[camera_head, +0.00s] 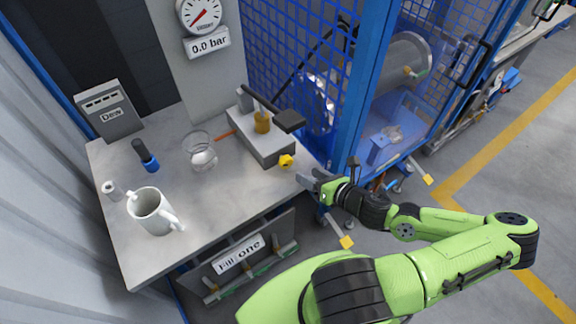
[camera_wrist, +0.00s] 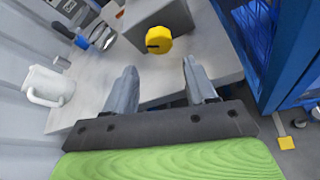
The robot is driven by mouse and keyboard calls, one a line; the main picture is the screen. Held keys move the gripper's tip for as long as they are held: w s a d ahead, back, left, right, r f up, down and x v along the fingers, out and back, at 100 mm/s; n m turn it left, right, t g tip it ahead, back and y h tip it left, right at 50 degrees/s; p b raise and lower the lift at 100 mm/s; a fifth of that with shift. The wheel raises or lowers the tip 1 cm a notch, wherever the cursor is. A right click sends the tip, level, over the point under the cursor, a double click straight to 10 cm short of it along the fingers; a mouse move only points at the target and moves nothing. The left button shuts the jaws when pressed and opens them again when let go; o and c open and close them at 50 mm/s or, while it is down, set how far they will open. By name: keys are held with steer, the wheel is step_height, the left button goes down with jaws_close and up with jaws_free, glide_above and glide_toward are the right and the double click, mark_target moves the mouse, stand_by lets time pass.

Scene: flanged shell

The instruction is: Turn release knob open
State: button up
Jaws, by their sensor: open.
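The release knob (camera_head: 286,161) is a small yellow knob on the front end of a grey box (camera_head: 262,143) on the bench. In the wrist view the yellow knob (camera_wrist: 158,40) shows a dark mark on its face and lies just beyond my fingertips, between their lines. My gripper (camera_head: 308,178) is at the bench's right edge, close to the knob and apart from it. In the wrist view both fingers of my gripper (camera_wrist: 160,72) are spread with nothing between them.
A lever with a black handle (camera_head: 288,120) rises over the box. A blue mesh cage (camera_head: 345,110) stands to the right. The gauge sign reads 0.0 bar.

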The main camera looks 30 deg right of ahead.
mark_target(288, 164)
steer(key=b+x, duration=0.1)
steer(key=x, duration=0.9)
steer(key=shift+w, duration=0.15)
steer(key=c, duration=0.8)
